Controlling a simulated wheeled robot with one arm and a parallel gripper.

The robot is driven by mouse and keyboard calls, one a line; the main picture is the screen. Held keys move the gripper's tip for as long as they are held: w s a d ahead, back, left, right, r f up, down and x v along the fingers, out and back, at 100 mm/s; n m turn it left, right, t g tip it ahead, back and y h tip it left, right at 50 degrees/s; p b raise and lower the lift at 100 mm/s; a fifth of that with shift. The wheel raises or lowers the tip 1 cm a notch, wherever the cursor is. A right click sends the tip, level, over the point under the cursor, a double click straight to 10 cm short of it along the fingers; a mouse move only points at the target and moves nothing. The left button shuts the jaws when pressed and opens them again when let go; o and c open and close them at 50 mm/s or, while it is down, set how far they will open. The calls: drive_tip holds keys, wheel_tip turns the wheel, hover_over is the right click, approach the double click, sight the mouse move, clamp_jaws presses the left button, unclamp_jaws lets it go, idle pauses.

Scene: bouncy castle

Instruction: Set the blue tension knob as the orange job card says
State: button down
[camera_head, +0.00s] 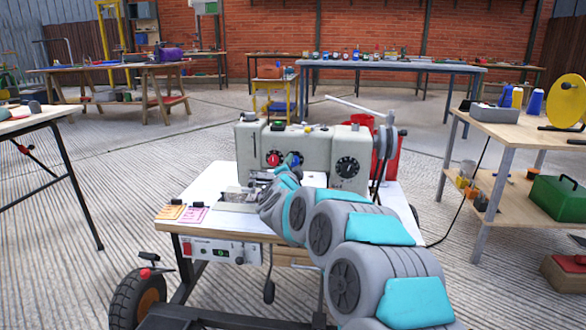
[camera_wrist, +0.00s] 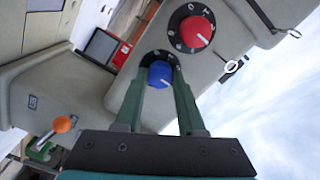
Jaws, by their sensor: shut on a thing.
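The blue tension knob (camera_wrist: 160,74) sits on a black dial with white marks, on the grey sewing machine (camera_wrist: 225,22). A light pointer line shows on its face, toward the lower right in the wrist view. My gripper (camera_wrist: 158,84) has one green finger on each side of the knob and is shut on it. In the head view the blue knob (camera_head: 294,159) is small and partly hidden by my arm. The orange job card (camera_head: 170,212) lies at the left front of the machine table; its writing is too small to read.
A red knob (camera_wrist: 196,31) on its own dial is close beside the blue one. A pink card (camera_head: 193,215) lies next to the orange card. A large black dial (camera_head: 347,167) is on the machine's right. An orange-tipped lever (camera_wrist: 62,124) sticks out nearby.

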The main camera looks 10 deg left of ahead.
idle(0.4)
drive_tip(key=c, duration=0.5)
unclamp_jaws()
drive_tip(key=shift+s, duration=0.15)
drive_tip(key=shift+s+r, duration=0.15)
drive_tip(key=shift+s, duration=0.4)
drive_tip(key=s, duration=0.6)
drive_tip(key=shift+s+f+p, duration=0.2)
drive_tip(key=shift+s+p, duration=0.05)
drive_tip(key=shift+p, duration=0.05)
drive_tip(key=shift+a, duration=0.1)
